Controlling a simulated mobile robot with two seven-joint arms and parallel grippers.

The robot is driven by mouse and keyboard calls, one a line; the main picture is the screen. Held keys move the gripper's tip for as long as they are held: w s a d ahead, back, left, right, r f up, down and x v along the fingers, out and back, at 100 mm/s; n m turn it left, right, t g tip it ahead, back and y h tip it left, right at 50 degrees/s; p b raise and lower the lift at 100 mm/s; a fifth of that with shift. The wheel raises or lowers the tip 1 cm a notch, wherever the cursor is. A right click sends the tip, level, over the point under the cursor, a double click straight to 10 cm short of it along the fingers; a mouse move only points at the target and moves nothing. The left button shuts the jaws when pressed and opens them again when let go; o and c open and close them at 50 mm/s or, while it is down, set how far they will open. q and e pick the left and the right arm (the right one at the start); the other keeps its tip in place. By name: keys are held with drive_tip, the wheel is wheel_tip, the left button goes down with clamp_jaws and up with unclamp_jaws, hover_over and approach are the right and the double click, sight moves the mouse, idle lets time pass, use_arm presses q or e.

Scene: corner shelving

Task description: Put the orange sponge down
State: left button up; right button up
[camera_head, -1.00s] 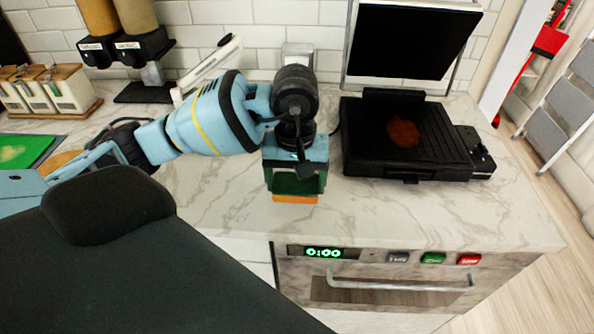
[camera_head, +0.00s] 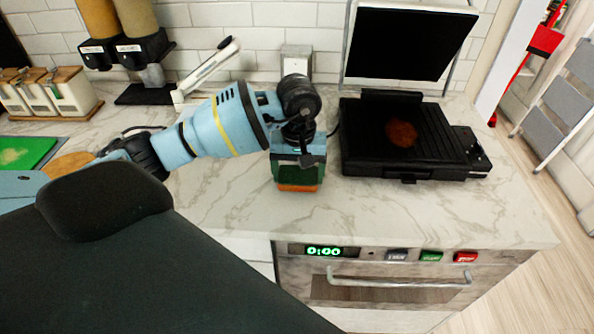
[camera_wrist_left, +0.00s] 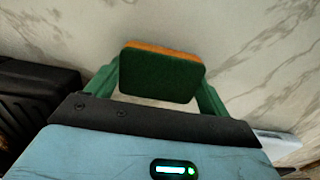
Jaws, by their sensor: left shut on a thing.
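The orange sponge (camera_head: 298,188) shows as an orange lower edge under my left gripper (camera_head: 298,172) in the head view. In the left wrist view the sponge (camera_wrist_left: 160,78) has a dark green face and an orange edge. It sits between the two green fingers of my left gripper, which is shut on it. The sponge is at the marble counter (camera_head: 235,210), left of the black grill. I cannot tell whether its underside touches the counter. My right gripper is not in view.
The black grill (camera_head: 410,160), with a brown patty (camera_head: 401,134) on it, stands close to the right of my left gripper. An oven (camera_head: 390,275) is below the counter's front edge. The counter left and front of the gripper is clear. Dispensers (camera_head: 140,60) stand back left.

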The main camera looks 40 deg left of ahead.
sight(298, 174)
use_arm(q)
drive_tip(key=shift+f, duration=0.2)
drive_tip(key=o, duration=0.8)
drive_tip(key=shift+o, duration=0.2)
drive_tip(key=shift+r, duration=0.1)
wheel_tip(298, 174, up, 12)
idle(0.5)
